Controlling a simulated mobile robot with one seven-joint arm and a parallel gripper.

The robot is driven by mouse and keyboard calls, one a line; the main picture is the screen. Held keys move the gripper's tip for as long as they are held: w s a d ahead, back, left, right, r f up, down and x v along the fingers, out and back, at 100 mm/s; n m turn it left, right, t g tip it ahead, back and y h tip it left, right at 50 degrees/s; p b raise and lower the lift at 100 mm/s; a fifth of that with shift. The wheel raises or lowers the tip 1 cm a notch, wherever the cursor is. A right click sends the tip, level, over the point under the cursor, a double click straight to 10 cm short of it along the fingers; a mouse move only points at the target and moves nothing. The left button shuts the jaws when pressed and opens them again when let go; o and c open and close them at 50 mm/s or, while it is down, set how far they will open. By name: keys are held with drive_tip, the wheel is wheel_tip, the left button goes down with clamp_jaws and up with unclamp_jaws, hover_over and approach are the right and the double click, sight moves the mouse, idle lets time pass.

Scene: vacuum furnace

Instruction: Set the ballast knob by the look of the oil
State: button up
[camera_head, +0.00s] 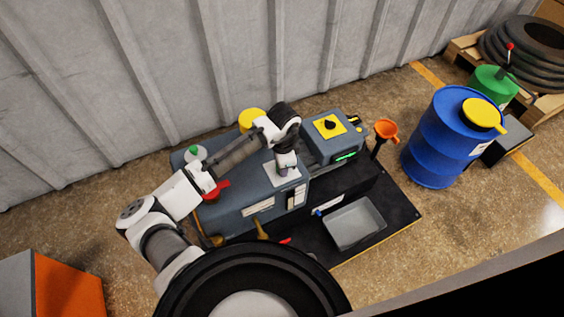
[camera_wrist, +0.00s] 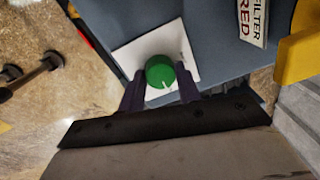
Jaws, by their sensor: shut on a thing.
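The green ballast knob (camera_wrist: 160,71) sits on a white square plate (camera_wrist: 127,56) on top of the blue-grey pump (camera_wrist: 205,20). A small white mark shows at the knob's near edge. In the wrist view my gripper (camera_wrist: 160,82) has its two dark fingers on either side of the knob, shut on it. In the head view my gripper (camera_head: 287,166) reaches down over the white plate (camera_head: 277,179) and hides the knob. Pale panels (camera_head: 297,197) show on the pump's front (camera_head: 235,222); the oil's look cannot be made out.
A grey tray (camera_head: 355,223) lies on the black base right of the pump. A box with a black knob on a yellow plate (camera_head: 329,125) stands behind. An orange funnel (camera_head: 387,130) and a blue drum (camera_head: 437,140) are to the right. A corrugated wall (camera_head: 160,70) stands behind.

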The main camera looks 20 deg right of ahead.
idle(0.4)
drive_tip(key=o, duration=1)
drive_tip(key=shift+c, duration=0.2)
wheel_tip(320, 180, up, 14)
drive_tip(key=p, duration=0.1)
drive_tip(key=shift+s+p, duration=0.35)
drive_tip(key=shift+s, duration=0.05)
drive_tip(key=shift+f, duration=0.1)
